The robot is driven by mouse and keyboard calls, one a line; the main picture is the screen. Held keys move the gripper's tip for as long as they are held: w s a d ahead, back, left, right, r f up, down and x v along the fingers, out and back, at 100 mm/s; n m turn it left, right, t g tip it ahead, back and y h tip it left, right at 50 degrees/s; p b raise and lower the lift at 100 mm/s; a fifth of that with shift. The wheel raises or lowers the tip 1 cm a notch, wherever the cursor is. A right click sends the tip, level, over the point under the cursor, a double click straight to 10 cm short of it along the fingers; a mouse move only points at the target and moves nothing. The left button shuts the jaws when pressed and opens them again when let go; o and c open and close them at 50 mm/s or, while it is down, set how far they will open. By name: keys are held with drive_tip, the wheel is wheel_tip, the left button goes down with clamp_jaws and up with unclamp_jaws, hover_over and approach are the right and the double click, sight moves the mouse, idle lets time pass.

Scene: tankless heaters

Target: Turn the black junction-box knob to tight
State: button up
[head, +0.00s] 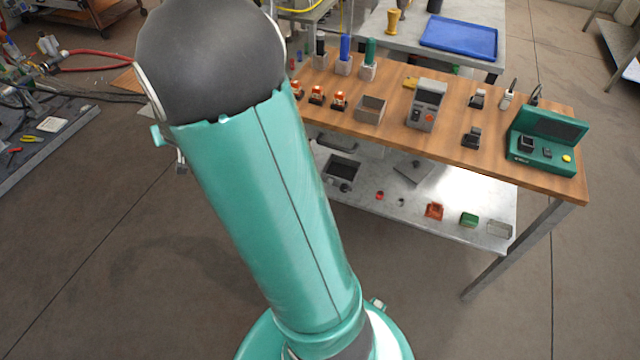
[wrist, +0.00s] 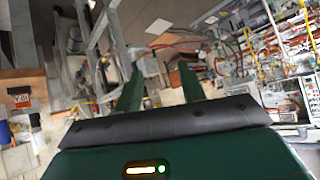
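I cannot make out a black junction-box knob for certain in either view. Small black-and-grey parts stand on the wooden bench in the head view, one nearer the front (head: 472,137) and one further back (head: 478,98); I cannot tell whether either is the knob. My gripper (wrist: 160,88) shows in the wrist view with its two green fingers apart and nothing between them. It points across the room at pipes and racks, away from any knob I can identify. My arm fills the left middle of the head view and hides part of the bench's left end.
The wooden bench (head: 392,128) holds a grey meter-like box (head: 427,105), an open bin (head: 370,108) and a green case (head: 545,140). Its lower metal shelf (head: 460,197) carries small parts. A blue tray (head: 459,38) lies on the table behind. Floor in front is clear.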

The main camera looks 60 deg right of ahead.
drive_tip(key=w+d+f+m+h, duration=0.15)
drive_tip(key=d+f+h, duration=0.25)
drive_tip(key=d+f, duration=0.8)
drive_tip(key=m+g+h, duration=0.4)
drive_tip(key=g+h, duration=0.2)
drive_tip(key=h, duration=0.4)
approach(343, 190)
drive_tip(key=d, duration=0.2)
drive_tip(key=w+d, duration=0.1)
drive_tip(key=d, duration=0.5)
drive_tip(key=shift+w, duration=0.15)
drive_tip(key=c, duration=0.7)
